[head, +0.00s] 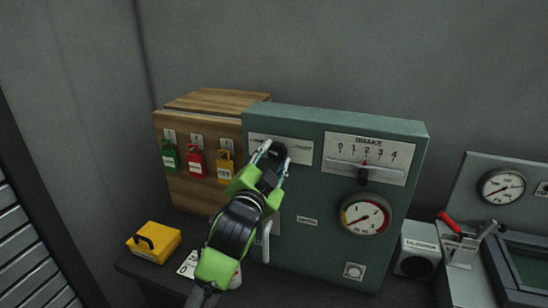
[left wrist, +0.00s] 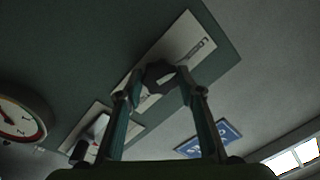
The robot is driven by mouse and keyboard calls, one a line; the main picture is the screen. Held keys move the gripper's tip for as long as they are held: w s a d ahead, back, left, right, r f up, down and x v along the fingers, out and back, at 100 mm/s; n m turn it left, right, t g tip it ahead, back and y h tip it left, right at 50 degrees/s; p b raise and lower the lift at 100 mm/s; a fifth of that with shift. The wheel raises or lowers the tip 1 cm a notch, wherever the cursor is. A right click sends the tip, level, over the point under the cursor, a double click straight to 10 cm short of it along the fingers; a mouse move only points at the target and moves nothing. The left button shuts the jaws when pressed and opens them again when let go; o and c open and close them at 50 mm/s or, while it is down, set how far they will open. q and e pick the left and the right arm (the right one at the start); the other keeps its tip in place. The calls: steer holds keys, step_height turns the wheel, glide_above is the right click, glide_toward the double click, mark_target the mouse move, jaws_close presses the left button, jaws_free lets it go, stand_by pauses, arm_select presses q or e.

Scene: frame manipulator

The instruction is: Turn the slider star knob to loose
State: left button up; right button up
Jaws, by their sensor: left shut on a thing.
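The dark star knob (head: 277,150) sits on a white label plate (head: 301,152) at the upper left of the green panel's front. In the left wrist view the knob (left wrist: 160,76) looks lobed, and the lettering on its plate is too small to read. My left gripper (head: 273,158) reaches up from below, its two fingers closed around the knob, one on each side. The fingers partly hide the knob and plate. The slider (head: 363,177) on the panel's BRAKE scale stands below the red pointer, near 2. My right gripper is out of view.
A round gauge (head: 365,215) sits below the scale. A wooden box (head: 200,191) with green, red and yellow padlocks stands left of the green panel (head: 310,252). A yellow box (head: 154,242) lies on the bench at left. A red-handled lever (head: 449,222) stands at right.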

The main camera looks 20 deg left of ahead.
arm_select(q)
steer(key=o, duration=1.1)
steer(key=s, duration=1.2)
steer(key=shift+d+f, duration=0.15)
steer(key=shift+f, duration=0.1)
